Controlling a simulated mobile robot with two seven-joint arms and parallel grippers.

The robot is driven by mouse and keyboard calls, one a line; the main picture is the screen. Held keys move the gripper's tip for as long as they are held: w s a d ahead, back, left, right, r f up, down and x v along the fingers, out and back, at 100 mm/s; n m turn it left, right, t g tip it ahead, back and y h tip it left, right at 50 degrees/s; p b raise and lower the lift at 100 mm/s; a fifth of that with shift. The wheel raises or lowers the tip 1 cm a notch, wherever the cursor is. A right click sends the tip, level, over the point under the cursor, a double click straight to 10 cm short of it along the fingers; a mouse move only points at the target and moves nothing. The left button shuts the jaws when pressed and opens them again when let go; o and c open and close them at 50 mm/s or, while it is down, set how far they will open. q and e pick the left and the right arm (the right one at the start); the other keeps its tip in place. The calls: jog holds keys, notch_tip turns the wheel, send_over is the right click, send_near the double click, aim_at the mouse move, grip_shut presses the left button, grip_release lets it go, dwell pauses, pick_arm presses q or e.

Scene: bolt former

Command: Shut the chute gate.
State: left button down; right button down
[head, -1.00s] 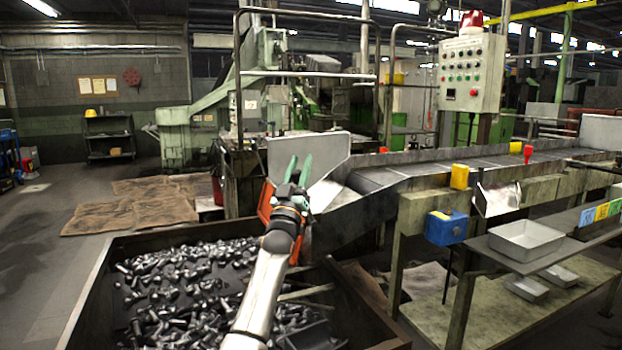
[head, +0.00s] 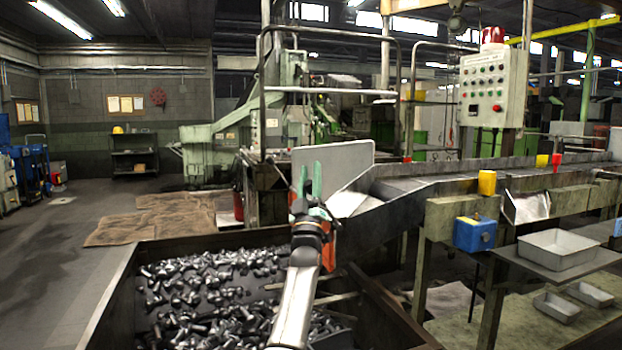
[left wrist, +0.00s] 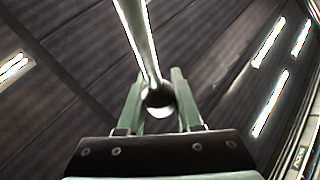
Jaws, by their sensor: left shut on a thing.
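The chute (head: 400,208) slopes down from the right towards the bolt bin in the head view. A flat grey plate (head: 348,158) stands upright at its lower end and looks like the gate. My left gripper (head: 309,170) points up in front of the plate's left part. In the left wrist view, its green fingers (left wrist: 156,88) are shut on a shiny metal rod (left wrist: 141,35) with a rounded end. I cannot tell what the rod is joined to. My right gripper is out of view.
A dark bin (head: 112,292) of loose bolts lies below my left arm. A blue box (head: 475,234) and a yellow block (head: 487,183) sit along the chute's near side. A grey tray (head: 558,250) stands on a shelf at the right.

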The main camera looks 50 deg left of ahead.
pick_arm(q)
jog(key=shift+f, duration=0.25)
jog(key=c, duration=1)
grip_release()
jog(key=o, duration=0.4)
jog(key=shift+s+r, duration=0.1)
jog(key=shift+r, duration=0.05)
